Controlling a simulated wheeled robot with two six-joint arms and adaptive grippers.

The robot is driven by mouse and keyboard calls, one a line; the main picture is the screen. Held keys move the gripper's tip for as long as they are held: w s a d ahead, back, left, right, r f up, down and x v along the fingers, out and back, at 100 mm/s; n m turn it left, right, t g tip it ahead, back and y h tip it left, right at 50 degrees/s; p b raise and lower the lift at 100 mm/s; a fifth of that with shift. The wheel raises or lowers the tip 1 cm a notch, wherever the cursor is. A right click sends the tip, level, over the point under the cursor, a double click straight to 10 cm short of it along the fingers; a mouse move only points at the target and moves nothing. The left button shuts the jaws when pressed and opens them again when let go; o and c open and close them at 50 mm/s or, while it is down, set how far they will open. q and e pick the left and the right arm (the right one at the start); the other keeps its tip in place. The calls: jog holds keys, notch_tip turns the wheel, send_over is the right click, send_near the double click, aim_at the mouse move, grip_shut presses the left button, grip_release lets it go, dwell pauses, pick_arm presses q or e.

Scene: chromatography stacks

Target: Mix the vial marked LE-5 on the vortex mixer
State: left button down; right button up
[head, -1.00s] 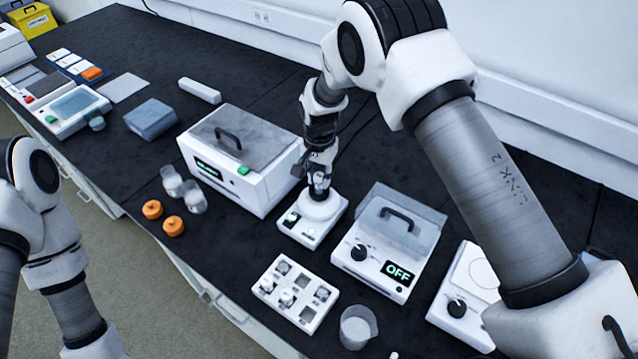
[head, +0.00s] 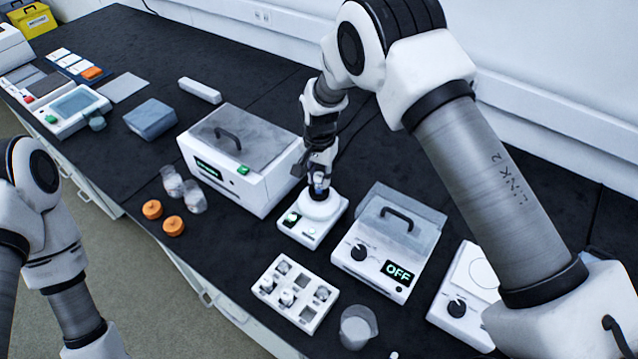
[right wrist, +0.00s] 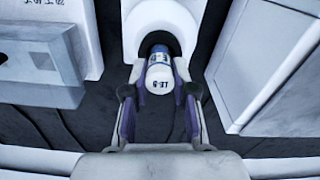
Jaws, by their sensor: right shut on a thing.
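The vortex mixer (head: 304,231) is a small white device with a round top and a lit green spot on its front, in the middle of the bench. The vial marked LE-5 (right wrist: 160,80) has a white cap with the mark and a blue-and-white body. It stands at the mixer's dark cup, which shows in the right wrist view. My right gripper (head: 318,182) is over the mixer, shut on the vial, a finger on each side. Whether the vial's base touches the cup is hidden. My left arm shows at the left edge; its gripper is out of view.
A white box with a grey lid (head: 235,155) stands close left of the mixer. A covered device reading OFF (head: 385,255) is close right. A vial rack (head: 296,291) and a beaker (head: 357,326) are in front. Orange caps (head: 152,209) and clear jars (head: 172,182) lie left.

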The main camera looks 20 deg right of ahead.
jog(key=shift+r, duration=0.15)
dwell(0.5)
jog(key=o, duration=0.9)
jog(key=shift+o, duration=0.5)
jog(key=o, duration=0.4)
jog(key=shift+r, duration=0.1)
